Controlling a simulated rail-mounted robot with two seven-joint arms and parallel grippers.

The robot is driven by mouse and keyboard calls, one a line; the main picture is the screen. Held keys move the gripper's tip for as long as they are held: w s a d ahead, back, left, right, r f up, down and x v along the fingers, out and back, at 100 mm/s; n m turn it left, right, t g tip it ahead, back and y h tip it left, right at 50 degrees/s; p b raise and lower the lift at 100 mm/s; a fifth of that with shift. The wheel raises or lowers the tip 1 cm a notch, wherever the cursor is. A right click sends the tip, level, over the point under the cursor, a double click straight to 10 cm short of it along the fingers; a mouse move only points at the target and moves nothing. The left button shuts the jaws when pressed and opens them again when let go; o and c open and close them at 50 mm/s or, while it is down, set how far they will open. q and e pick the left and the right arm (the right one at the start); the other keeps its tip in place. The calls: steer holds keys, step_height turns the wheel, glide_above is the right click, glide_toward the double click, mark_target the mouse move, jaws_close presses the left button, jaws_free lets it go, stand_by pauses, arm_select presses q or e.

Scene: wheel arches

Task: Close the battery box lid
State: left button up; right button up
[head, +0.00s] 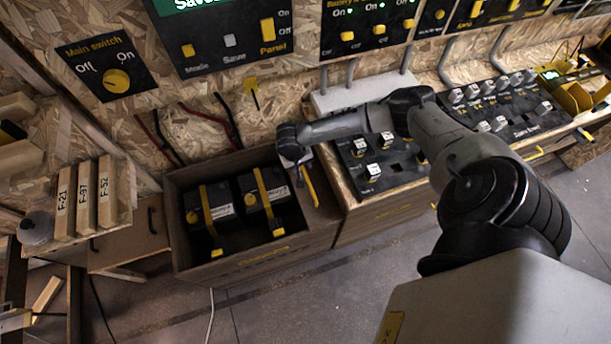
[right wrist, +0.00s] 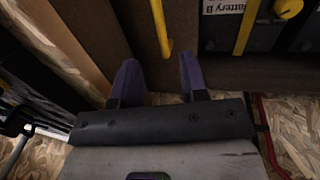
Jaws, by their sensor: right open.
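The battery box (head: 255,260) is a brown wooden box on the floor side of the wall, open at the top. Two black batteries with yellow straps, a left one (head: 209,207) and a right one (head: 262,189), show inside. A brown panel with a yellow handle (head: 311,187) is at the box's right side and looks like the lid, pulled aside from the opening. My right gripper (head: 299,172) is above this handle. In the right wrist view my open fingers (right wrist: 159,68) are on either side of the line of the yellow handle (right wrist: 160,28), nothing gripped. My left gripper is out of view.
A switch console (head: 385,180) stands directly right of the box. A shelf with wooden blocks (head: 85,200) is on the left. Red and black cables (head: 160,135) hang on the wall behind. The floor in front (head: 290,300) is mostly free.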

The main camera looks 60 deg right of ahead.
mark_target(306, 176)
steer(key=f, duration=0.2)
steer(key=f+b, duration=0.1)
steer(key=f, duration=0.1)
steer(key=s+d+f+b, duration=0.1)
steer(key=f, duration=0.2)
steer(key=shift+s+d+f+b, duration=0.1)
steer(key=shift+f+b, duration=0.2)
steer(key=shift+f, duration=0.45)
jaws_close()
